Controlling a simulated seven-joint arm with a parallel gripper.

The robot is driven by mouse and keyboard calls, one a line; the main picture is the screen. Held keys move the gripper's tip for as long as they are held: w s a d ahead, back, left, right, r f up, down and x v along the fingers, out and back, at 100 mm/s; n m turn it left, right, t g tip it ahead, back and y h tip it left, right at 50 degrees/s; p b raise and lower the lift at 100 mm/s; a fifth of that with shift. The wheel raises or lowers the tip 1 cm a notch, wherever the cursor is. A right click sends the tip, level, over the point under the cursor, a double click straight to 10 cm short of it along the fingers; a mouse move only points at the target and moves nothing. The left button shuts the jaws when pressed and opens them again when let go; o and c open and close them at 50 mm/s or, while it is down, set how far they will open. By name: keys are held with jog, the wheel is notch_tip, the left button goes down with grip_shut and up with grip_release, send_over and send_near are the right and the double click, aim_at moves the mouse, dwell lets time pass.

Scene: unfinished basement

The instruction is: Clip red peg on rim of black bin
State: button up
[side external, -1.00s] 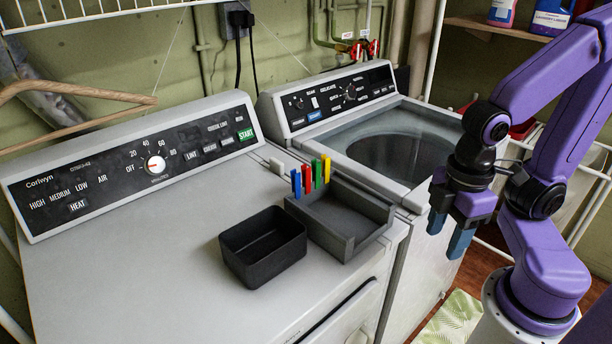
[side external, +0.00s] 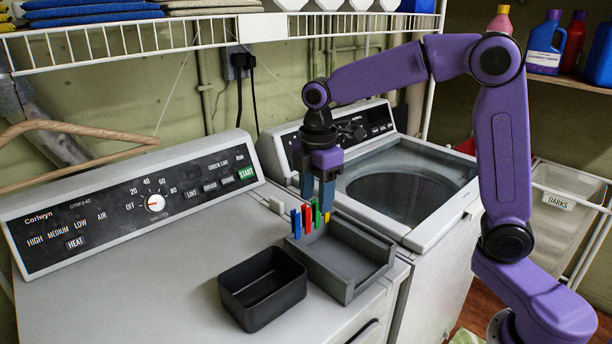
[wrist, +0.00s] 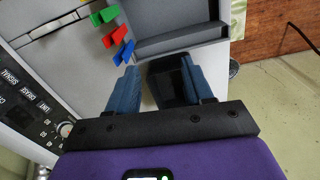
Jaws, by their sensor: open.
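The red peg (side external: 306,218) stands upright between the blue peg (side external: 296,223) and the green peg (side external: 316,213) on the left edge of a dark grey tray (side external: 350,287). It also shows in the wrist view (wrist: 114,36), left of my fingers. The open black bin (side external: 262,287) sits empty on the dryer, in front and left of the tray. In the wrist view the bin (wrist: 168,82) shows between my fingers, partly hidden. My gripper (side external: 317,190) is open and empty, pointing down, just above the pegs in the side view.
A yellow peg (side external: 327,217) stands beyond the green one. The dryer top (side external: 150,270) left of the bin is clear. The dryer control panel (side external: 130,205) rises behind, and a washer (side external: 405,185) stands right. A wire shelf (side external: 200,35) hangs above.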

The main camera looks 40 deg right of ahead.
jog(key=n, duration=0.1)
send_over(306, 210)
jog(key=shift+w+d+f, duration=0.15)
jog(key=shift+f, duration=1.35)
jog(key=shift+w+d+f, duration=0.1)
jog(key=shift+w+f, duration=0.1)
jog(key=shift+f, duration=1.25)
jog(key=shift+w+d+f, duration=0.15)
jog(key=shift+f, duration=1.35)
grip_shut()
jog(key=shift+s+r, duration=0.1)
jog(key=shift+r, duration=0.15)
jog(key=shift+r, duration=2.4)
